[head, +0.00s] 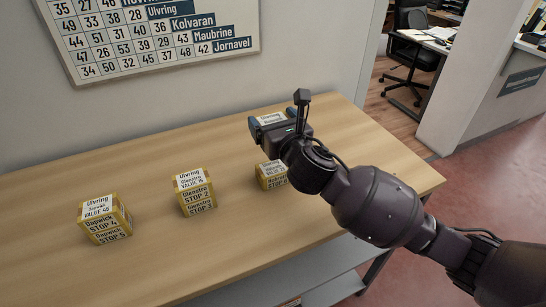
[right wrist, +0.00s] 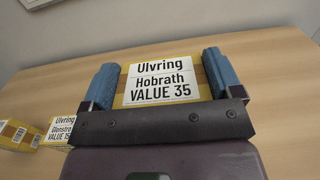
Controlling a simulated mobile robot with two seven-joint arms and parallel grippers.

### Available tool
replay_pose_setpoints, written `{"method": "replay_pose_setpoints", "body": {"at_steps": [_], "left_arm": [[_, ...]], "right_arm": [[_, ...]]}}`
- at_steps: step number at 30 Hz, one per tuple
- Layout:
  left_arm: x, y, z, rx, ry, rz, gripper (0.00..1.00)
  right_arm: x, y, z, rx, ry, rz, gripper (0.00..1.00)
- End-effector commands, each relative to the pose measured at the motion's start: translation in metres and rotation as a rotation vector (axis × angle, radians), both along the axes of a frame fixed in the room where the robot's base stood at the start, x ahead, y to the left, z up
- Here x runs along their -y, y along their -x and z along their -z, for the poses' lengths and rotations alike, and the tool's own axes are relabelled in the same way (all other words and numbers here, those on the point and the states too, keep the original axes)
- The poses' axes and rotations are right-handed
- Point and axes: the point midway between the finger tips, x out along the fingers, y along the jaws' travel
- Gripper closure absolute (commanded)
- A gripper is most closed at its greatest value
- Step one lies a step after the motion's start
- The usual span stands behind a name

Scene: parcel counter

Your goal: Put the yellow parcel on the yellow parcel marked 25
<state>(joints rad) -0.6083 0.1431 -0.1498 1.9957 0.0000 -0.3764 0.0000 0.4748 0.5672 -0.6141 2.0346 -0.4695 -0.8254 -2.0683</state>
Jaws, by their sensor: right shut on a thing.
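My right gripper (head: 272,124) is shut on a yellow parcel (head: 271,118) with a white top label. In the right wrist view the held parcel (right wrist: 160,80) sits between blue finger pads and reads Ulvring, Hobrath, VALUE 35. In the head view another yellow parcel (head: 270,175) stands on the table just below the gripper, partly hidden by my arm. Its value is too small to read surely. I cannot tell the gap between the two. No label clearly reads 25. My left gripper is not in view.
Two more yellow parcels stand on the wooden table (head: 150,165): the middle one (head: 195,193), marked Glenstro, VALUE 15, and the left one (head: 106,219), marked Dapwick, VALUE 45. A numbered board (head: 140,50) hangs on the wall. The table's right end is clear.

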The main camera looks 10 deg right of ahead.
Motion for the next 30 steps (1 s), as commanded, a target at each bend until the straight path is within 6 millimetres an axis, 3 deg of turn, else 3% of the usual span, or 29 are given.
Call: {"method": "replay_pose_setpoints", "body": {"at_steps": [1,4,13,22,30], "left_arm": [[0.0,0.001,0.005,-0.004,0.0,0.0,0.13],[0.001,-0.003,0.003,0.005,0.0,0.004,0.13],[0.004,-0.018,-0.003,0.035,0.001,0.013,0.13],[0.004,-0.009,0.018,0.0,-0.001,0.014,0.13],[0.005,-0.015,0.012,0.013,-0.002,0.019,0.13]], "right_arm": [[0.0,0.0,0.016,-0.006,-0.002,0.001,0.43],[0.0,0.0,0.03,-0.004,-0.001,0.002,0.43],[0.0,0.0,0.046,0.0,-0.001,0.001,0.43],[0.0,0.0,0.094,-0.006,-0.002,0.001,0.43],[0.0,0.0,0.096,0.002,0.001,0.001,0.43]]}}
